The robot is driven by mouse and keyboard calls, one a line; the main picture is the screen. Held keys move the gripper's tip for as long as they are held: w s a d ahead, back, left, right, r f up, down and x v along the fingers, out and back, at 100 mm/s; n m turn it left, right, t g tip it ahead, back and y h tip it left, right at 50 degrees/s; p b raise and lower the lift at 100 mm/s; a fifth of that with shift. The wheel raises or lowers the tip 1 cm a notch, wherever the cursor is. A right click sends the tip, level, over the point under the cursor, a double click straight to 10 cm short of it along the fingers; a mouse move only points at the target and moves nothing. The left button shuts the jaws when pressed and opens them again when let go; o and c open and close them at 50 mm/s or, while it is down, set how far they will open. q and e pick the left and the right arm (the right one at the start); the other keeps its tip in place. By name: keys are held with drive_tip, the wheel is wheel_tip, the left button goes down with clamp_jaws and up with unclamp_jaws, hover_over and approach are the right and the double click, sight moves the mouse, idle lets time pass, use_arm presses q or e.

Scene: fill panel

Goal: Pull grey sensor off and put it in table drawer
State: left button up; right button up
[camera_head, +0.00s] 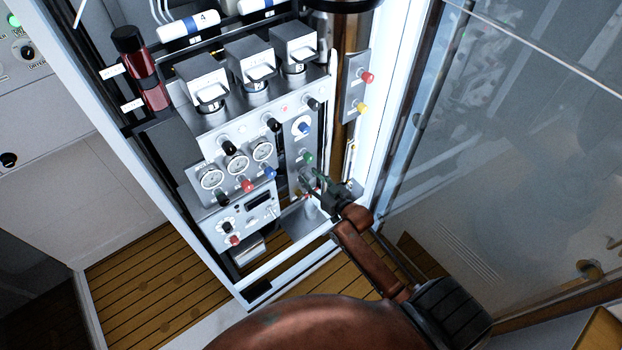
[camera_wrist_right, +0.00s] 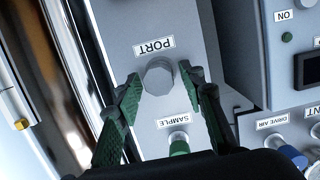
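A round grey piece (camera_wrist_right: 159,77), which I take for the grey sensor, sits on the panel below the PORT label in the right wrist view. My right gripper (camera_wrist_right: 163,82) has its green fingers spread on either side of it. The fingers look open, and I cannot tell whether either touches the piece. In the head view my right gripper (camera_head: 318,188) is at the lower right of the instrument panel (camera_head: 243,130), and the grey piece cannot be made out there. My left gripper is out of view. No table drawer can be made out.
A green fitting (camera_wrist_right: 179,145) by the SAMPLE label lies just below the grey piece. A blue knob (camera_wrist_right: 293,156) and a grey box (camera_wrist_right: 286,75) are to the right. A shiny vertical pipe (camera_head: 350,95) and a glass door (camera_head: 490,130) stand right of the panel.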

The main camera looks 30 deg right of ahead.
drive_tip(key=c, duration=0.8)
drive_tip(key=o, duration=1)
drive_tip(key=shift+o, duration=0.2)
drive_tip(key=shift+s, duration=0.1)
